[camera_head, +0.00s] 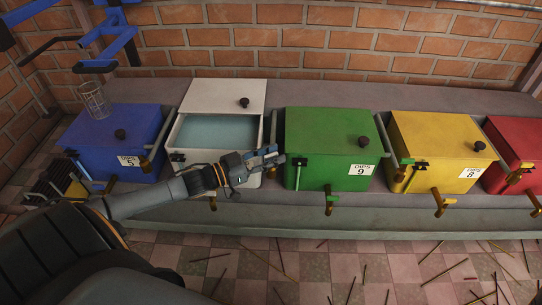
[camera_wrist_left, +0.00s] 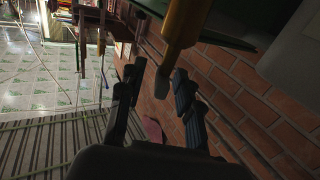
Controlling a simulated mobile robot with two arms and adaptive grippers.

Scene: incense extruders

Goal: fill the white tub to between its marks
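The white tub (camera_head: 255,183) stands between the blue and green tubs in the head view. Its top is open, with the lid (camera_head: 222,97) at the back, and pale blue-green liquid (camera_head: 215,132) shows inside. I cannot make out its marks. My left gripper (camera_head: 270,158) reaches across the tub's front to near the green tub. In the left wrist view its fingers (camera_wrist_left: 158,90) are apart, and a brass-coloured rod with a grey tip (camera_wrist_left: 180,35) shows between or beyond them. I cannot tell whether they touch it. My right gripper is not in view.
A blue tub (camera_head: 110,135) with a clear cylinder (camera_head: 93,100) on it stands left. Green (camera_head: 325,135), yellow (camera_head: 440,140) and red (camera_head: 515,140) tubs stand right, with brass taps in front. Sticks litter the tiled floor (camera_head: 300,265). A brick wall (camera_head: 350,45) closes the back.

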